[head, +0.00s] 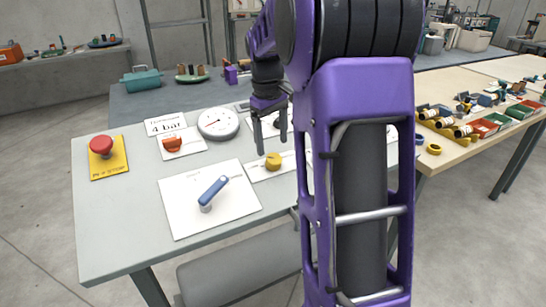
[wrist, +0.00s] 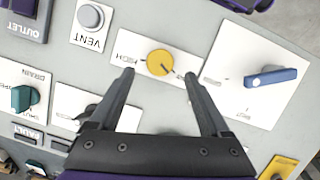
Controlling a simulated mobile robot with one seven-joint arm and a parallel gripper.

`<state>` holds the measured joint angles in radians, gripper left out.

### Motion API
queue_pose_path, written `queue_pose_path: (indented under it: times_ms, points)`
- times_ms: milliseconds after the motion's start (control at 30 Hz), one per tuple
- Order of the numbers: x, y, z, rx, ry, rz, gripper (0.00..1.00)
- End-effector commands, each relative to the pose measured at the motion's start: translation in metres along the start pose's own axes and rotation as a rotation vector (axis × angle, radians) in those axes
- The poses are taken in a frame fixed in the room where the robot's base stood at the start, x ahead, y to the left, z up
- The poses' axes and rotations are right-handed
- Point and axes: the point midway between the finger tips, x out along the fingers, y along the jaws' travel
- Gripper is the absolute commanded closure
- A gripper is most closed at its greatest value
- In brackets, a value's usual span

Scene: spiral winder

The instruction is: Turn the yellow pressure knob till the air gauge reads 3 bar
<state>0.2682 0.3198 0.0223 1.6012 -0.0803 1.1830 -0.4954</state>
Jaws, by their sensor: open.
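The yellow knob (head: 273,160) sits on a white plate on the grey panel table, right of the blue lever. In the wrist view the yellow knob (wrist: 160,63) is round, with a dark pointer mark toward its lower right and the word HIGH to its left. My gripper (head: 270,140) is open and points down, above and just behind the knob in the head view. In the wrist view my gripper (wrist: 159,75) has its fingertips apart on either side of the knob; contact cannot be seen. The round white gauge (head: 218,123) has a dark needle, too small to read.
A card (head: 166,124) left of the gauge reads "4 bar". A red-orange knob (head: 172,143), a blue lever (head: 213,190) and a red stop button (head: 101,145) share the panel. In the wrist view, a VENT button (wrist: 90,16) and a teal knob (wrist: 24,98) lie to the left.

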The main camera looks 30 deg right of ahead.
Motion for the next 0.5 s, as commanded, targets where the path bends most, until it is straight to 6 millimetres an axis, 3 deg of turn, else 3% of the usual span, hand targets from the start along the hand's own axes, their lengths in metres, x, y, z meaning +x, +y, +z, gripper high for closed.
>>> queue_pose_path:
  times_ms: [200,500]
  points:
    - [0.033,0.000,0.000,0.000,-0.001,0.000,0.19]
    - [0.043,0.000,0.000,0.000,0.000,0.001,0.19]
